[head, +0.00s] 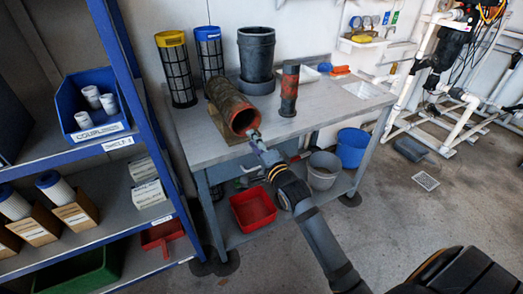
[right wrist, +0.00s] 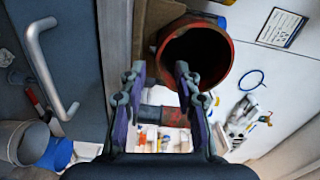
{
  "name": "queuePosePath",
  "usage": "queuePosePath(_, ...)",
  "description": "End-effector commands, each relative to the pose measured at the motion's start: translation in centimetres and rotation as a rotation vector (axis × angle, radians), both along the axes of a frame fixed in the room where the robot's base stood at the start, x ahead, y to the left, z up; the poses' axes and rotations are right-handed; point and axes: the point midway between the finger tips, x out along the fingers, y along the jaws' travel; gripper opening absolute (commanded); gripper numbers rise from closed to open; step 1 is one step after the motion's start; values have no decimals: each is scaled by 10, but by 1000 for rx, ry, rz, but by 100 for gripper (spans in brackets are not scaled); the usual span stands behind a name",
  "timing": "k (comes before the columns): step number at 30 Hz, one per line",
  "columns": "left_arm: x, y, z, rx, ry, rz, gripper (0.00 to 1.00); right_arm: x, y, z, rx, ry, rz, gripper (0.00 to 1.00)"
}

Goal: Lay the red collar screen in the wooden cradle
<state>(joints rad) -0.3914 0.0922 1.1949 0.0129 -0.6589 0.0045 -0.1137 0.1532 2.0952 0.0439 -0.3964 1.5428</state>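The red collar screen (head: 226,101) lies on its side on the workbench, its red-rimmed open end toward the front edge. The wooden cradle (head: 226,132) shows beneath and beside it; the screen seems to rest in it, though the contact is mostly hidden. In the right wrist view, the screen's round red rim (right wrist: 232,62) and dark inside lie just beyond the fingertips. My right gripper (head: 254,134) is in front of the open end, and in the wrist view (right wrist: 158,72) its fingers are apart with nothing held between them. My left gripper is not in view.
A yellow-topped screen (head: 174,70), a blue-topped screen (head: 209,54) and a dark grey cylinder (head: 256,55) stand at the bench's back. A red-and-black cylinder (head: 289,90) stands upright to the right. A blue-framed shelf (head: 135,90) is close on the left. The bench front right is clear.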

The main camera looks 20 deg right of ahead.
Motion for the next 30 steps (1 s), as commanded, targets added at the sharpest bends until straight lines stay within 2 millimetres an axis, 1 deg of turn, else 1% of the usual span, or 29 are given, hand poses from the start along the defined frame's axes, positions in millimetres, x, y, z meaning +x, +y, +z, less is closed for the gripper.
queuePosePath(1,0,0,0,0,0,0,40,-14,0,-1,-5,3,1,32)
queuePosePath(3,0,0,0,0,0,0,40,-31,-1,-1,-4,2,3,32)
queuePosePath(6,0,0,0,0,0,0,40,-52,-1,0,-4,0,2,32)
queuePosePath(10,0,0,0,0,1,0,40,-68,-2,0,-3,-2,0,32)
queuePosePath(15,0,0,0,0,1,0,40,-75,-2,1,0,-4,1,32)
queuePosePath(30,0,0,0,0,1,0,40,-74,-2,1,1,-5,1,32)
